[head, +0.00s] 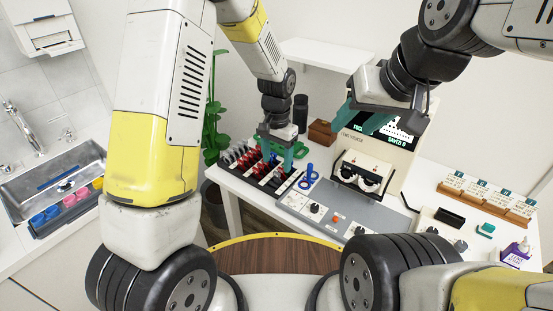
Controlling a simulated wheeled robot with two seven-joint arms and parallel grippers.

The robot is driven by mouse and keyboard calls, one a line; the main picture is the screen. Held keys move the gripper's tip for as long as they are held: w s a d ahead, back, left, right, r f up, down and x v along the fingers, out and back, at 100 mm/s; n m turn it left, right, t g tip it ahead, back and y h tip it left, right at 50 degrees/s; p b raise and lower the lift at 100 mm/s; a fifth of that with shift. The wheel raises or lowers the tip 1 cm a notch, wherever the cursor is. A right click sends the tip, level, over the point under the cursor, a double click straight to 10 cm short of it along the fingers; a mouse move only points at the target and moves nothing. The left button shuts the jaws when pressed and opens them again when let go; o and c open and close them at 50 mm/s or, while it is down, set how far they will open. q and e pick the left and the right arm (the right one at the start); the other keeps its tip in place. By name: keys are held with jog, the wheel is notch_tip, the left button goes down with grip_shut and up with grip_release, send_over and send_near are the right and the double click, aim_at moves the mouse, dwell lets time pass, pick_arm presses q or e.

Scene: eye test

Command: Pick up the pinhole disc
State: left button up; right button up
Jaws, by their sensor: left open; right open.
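I cannot single out the pinhole disc with certainty. A rack (250,178) of small lens discs with red and black handles lies at the left end of the white table. My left gripper (276,153) has teal fingers and is open above the rear right part of this rack, hiding some of it. I cannot tell whether it touches a disc; nothing clearly sits between its fingers. My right gripper (362,119) also has teal fingers. It is open and looks empty, in front of the screen of the white testing machine (390,150).
A blue looped object (309,172) stands right of the rack. A grey panel (325,208) with knobs, a white trial frame (361,174), a wooden card rack (484,204) and a purple-white bottle (516,254) occupy the table. A sink (80,168) is at left.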

aim_at(277, 173)
pick_arm(q)
notch_tip(277, 173, down, 6)
jog(key=shift+w+r, duration=0.1)
grip_shut()
dwell(0.4)
